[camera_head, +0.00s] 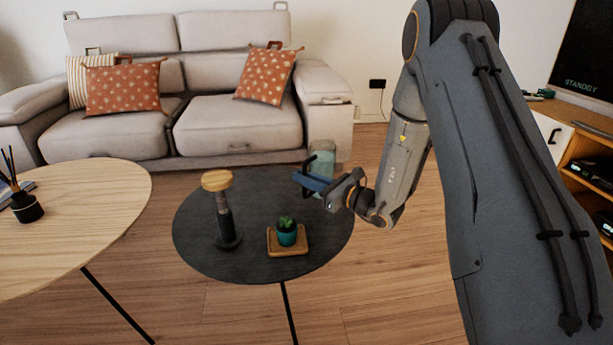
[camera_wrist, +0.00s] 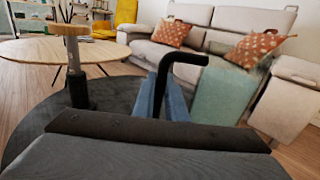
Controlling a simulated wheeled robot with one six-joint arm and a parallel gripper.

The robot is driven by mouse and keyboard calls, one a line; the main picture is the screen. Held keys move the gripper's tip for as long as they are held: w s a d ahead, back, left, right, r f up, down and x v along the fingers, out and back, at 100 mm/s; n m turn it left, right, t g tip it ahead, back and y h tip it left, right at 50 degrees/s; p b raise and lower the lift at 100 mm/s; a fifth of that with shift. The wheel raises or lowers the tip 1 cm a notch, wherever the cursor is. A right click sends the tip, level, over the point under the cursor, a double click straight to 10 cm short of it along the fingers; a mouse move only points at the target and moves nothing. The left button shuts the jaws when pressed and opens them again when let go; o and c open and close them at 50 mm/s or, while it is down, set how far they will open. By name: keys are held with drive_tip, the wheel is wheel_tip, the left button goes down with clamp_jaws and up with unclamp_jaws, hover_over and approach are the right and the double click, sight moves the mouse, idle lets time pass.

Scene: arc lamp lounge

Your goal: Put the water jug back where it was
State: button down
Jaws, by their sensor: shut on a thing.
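The water jug (camera_head: 323,158) is pale green and see-through, at the back right of the dark round table (camera_head: 200,248) in the head view. It looks upright there. My gripper (camera_head: 308,181) is in front of it, with blue fingers shut on the jug. In the wrist view the jug (camera_wrist: 222,96) is right of my fingers (camera_wrist: 163,95), with its dark handle (camera_wrist: 186,59) reaching toward them. My gripper hides the jug's lower part, so I cannot tell whether its base touches the table.
On the dark table stand a dark grinder-like object with a round wooden top (camera_head: 217,181) and a small teal potted plant (camera_head: 287,232) on a wooden tray (camera_head: 272,250). A wooden table (camera_head: 90,200) is at left, a sofa (camera_head: 225,135) behind.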

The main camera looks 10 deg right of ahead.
sight(306, 194)
drive_tip(key=shift+f+b, duration=0.75)
drive_tip(key=shift+f, duration=2)
drive_tip(key=c, duration=1.8)
unclamp_jaws()
